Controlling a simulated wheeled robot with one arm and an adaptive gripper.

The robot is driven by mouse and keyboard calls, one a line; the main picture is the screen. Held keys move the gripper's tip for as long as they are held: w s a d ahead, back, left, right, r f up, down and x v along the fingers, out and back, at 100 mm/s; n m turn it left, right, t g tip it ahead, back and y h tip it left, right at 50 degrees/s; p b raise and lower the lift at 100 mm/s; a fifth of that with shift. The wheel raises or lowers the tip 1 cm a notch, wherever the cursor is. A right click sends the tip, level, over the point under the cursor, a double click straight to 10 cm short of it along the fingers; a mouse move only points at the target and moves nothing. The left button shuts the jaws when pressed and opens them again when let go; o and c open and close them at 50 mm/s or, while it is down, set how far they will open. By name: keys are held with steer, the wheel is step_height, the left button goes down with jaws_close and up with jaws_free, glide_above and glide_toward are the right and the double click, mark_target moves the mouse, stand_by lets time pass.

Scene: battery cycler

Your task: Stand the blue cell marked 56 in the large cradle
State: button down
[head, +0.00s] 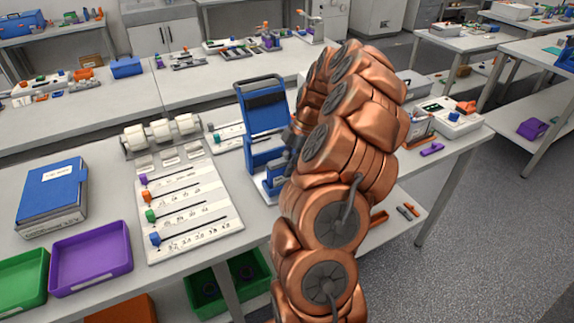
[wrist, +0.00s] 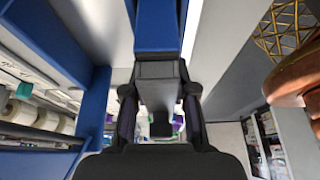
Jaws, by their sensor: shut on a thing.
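My gripper (head: 292,137) is at the right side of a tall blue frame (head: 263,112) with a dark top bar; my copper arm hides much of it. In the wrist view its two dark fingers (wrist: 158,103) close on the sides of a grey block (wrist: 156,70). A blue bar (wrist: 158,25) shows directly above the block; I cannot tell if they are one piece. The frame's blue post (wrist: 97,105) stands left of the fingers. I cannot read a 56 on anything, and I cannot make out which part is the large cradle.
A white slider board (head: 187,208) and a rack of white rolls (head: 160,132) lie left of the frame. A purple tray (head: 91,258), a green tray (head: 22,280) and a blue binder (head: 52,188) fill the left. A bench (head: 105,104) with tools stands behind.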

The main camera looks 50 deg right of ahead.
steer(key=shift+f, duration=0.15)
steer(key=c, duration=0.9)
jaws_free()
steer(key=shift+r, duration=0.3)
steer(key=shift+d+r, duration=0.1)
steer(key=shift+d, duration=0.1)
steer(key=b+v, duration=0.2)
steer(key=v, duration=0.4)
steer(key=shift+b+v, duration=0.95)
steer(key=shift+v, duration=1.8)
steer(key=shift+a, duration=0.2)
